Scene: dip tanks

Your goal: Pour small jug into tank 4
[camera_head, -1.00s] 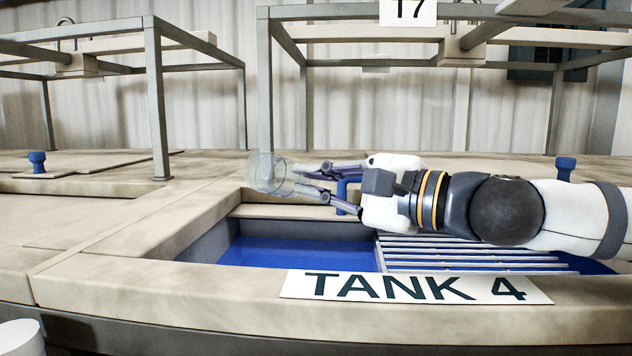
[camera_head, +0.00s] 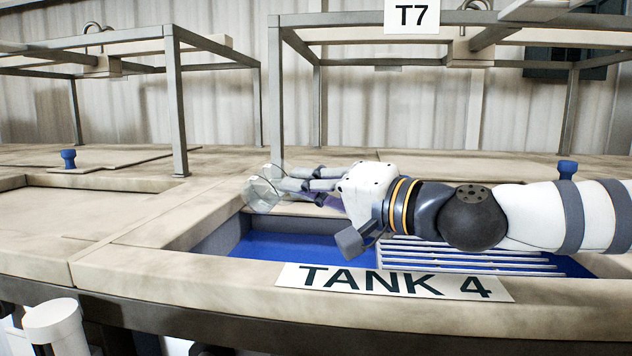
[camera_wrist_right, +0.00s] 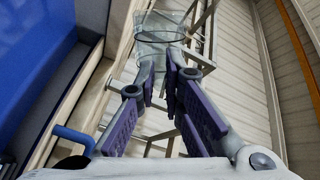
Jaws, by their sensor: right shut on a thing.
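The small jug (camera_head: 263,189) is a clear, see-through vessel in the head view, tilted, over the left back edge of the tank opening. It also shows in the right wrist view (camera_wrist_right: 158,36) beyond the fingertips. My right gripper (camera_head: 285,182) is shut on the jug, reaching in from the right. Its purple finger pads also show in the right wrist view (camera_wrist_right: 166,62). Tank 4 (camera_head: 228,233) is an open tank with blue liquid (camera_head: 290,247), below the gripper. The jug's contents are too faint to tell. My left gripper is not in view.
The "TANK 4" sign (camera_head: 395,282) lies on the tank's front rim. A slatted grate (camera_head: 465,258) covers the tank's right part. A grey frame (camera_head: 277,100) with a "T7" sign (camera_head: 411,16) stands behind. Blue knobs (camera_head: 68,159) stand on covers.

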